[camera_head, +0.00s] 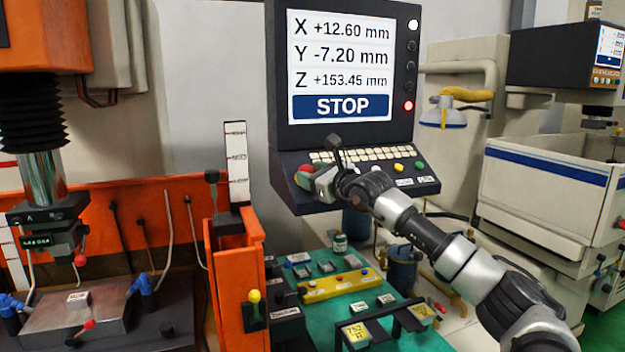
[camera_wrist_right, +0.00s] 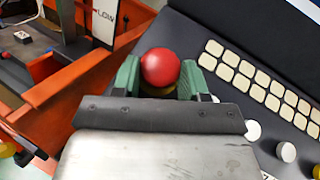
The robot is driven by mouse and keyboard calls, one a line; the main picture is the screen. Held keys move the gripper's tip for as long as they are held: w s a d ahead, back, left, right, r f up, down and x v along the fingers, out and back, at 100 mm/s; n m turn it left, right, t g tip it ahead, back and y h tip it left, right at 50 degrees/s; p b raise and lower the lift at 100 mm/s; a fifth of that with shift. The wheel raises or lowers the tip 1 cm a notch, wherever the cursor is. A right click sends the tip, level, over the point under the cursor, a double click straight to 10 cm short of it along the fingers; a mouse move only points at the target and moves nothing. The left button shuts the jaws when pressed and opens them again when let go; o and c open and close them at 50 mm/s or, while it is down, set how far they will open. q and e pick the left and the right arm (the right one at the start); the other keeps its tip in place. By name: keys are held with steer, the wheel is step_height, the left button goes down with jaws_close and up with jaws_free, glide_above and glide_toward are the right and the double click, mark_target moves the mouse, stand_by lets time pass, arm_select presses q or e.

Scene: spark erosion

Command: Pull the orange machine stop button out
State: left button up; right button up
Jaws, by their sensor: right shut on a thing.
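The stop button is a red mushroom head (camera_wrist_right: 160,67) at the left end of the sloped control panel, with a little yellow showing beneath it. It also shows in the head view (camera_head: 305,169), partly covered by my gripper. My right gripper (camera_head: 309,178) reaches in from the right and is shut on the button. In the right wrist view its two green-padded fingers (camera_wrist_right: 160,80) stand on either side of the red head. The screen (camera_head: 344,65) above shows axis values and a blue STOP bar, with a red lamp (camera_head: 407,105) at its right. My left gripper is out of view.
Cream keys (camera_head: 365,155) and coloured buttons lie just right of the gripper on the panel. The orange machine tank (camera_head: 235,285) stands to the left, with an upright scale (camera_head: 236,160) close by. A green bench (camera_head: 340,255) with small parts lies below.

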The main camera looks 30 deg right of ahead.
steer(key=shift+s+r+b, duration=0.15)
steer(key=shift+b, duration=0.2)
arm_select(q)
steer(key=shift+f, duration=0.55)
arm_select(e)
steer(key=shift+s+r, duration=0.1)
steer(key=shift+r, duration=0.3)
steer(key=o, duration=1)
steer(key=shift+s+a, duration=0.1)
steer(key=shift+s, duration=0.05)
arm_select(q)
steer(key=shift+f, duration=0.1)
arm_select(e)
steer(key=shift+s+f, duration=0.2)
steer(key=shift+s, duration=0.05)
arm_select(q)
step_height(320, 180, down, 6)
steer(key=b, duration=0.6)
arm_select(e)
steer(key=s, duration=0.3)
steer(key=s+d, duration=0.1)
steer(key=s, duration=0.6)
steer(key=shift+s+d+r, duration=0.1)
steer(key=shift+d+r, duration=0.15)
steer(key=shift+d, duration=0.1)
